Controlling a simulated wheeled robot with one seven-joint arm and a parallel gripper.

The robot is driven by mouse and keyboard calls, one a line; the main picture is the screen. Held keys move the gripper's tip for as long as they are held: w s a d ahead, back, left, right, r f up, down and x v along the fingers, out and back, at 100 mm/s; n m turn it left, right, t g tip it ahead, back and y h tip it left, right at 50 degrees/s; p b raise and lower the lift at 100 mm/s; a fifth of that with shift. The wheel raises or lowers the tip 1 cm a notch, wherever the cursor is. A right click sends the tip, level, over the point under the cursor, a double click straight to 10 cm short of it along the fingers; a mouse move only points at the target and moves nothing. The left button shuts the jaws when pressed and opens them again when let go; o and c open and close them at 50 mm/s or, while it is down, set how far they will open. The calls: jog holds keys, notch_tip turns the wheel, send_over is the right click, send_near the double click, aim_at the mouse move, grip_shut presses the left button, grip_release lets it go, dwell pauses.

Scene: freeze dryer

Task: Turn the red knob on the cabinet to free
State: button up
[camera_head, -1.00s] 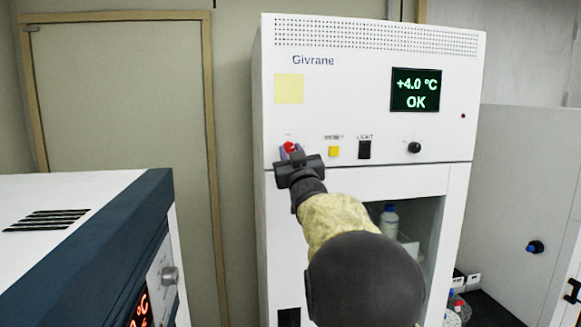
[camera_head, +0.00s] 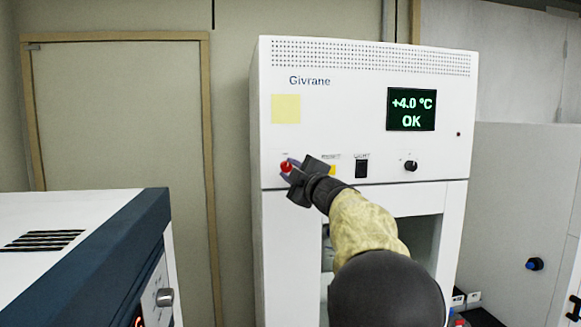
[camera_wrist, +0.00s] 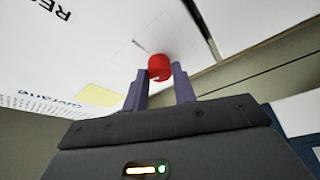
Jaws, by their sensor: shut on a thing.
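The red knob (camera_head: 286,166) is on the left of the front panel of the white Givrane cabinet (camera_head: 330,125). In the wrist view the red knob (camera_wrist: 159,68) sits between the tips of my two purple fingers. My gripper (camera_head: 292,170) is at the panel and shut on the knob, and it is tilted in the head view. The display (camera_head: 411,109) reads +4.0 °C and OK.
A yellow button (camera_head: 332,170), a black light switch (camera_head: 361,168) and a black knob (camera_head: 411,165) stand right of my gripper on the same panel. A white and blue machine (camera_head: 120,240) is at the lower left. A door (camera_head: 120,120) is behind it.

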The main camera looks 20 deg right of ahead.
jog(key=shift+r+n+g+p, duration=0.1)
jog(key=shift+n+g+p, duration=0.65)
jog(key=shift+n, duration=0.85)
jog(key=o, duration=1)
jog(key=shift+s, duration=0.1)
jog(key=s+d+b, duration=0.1)
jog(key=s+b, duration=0.2)
jog(key=s, duration=0.5)
jog(key=s+d+f+b, duration=0.1)
jog(key=s+b, duration=0.3)
jog(key=s, duration=0.5)
jog(key=shift+d+f, duration=0.15)
jog(key=shift+d, duration=0.45)
